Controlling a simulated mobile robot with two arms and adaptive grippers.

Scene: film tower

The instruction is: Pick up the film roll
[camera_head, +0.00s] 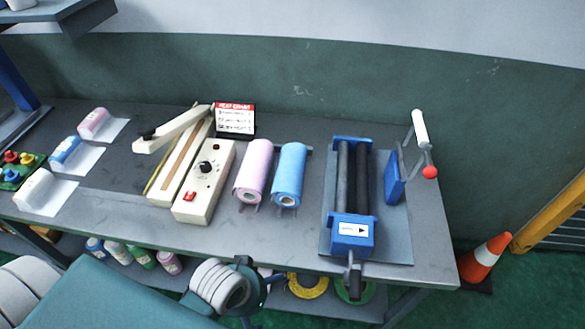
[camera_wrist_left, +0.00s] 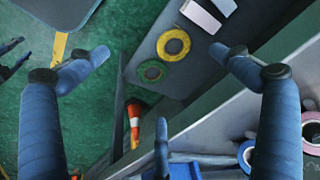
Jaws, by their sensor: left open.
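Two film rolls lie side by side on the grey table: a pink film roll (camera_head: 253,170) and a blue film roll (camera_head: 290,172). In the left wrist view, the ends of the blue roll (camera_wrist_left: 246,155) and pink roll (camera_wrist_left: 312,132) show at the lower right, partly hidden or cut off. My left gripper (camera_head: 258,285) is in front of the table's front edge, nearer to me than the rolls. Its blue fingers (camera_wrist_left: 160,62) are spread open and empty in the wrist view. Dark finger-like parts at that view's left edge may be my right gripper, mostly out of frame.
A white control box (camera_head: 205,183) and a sealer (camera_head: 180,155) stand left of the rolls. A blue roller machine (camera_head: 352,232) with a crank stands right. A lower shelf holds bottles, a yellow ring (camera_head: 308,287) and a green ring. An orange cone (camera_head: 485,258) stands on the floor.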

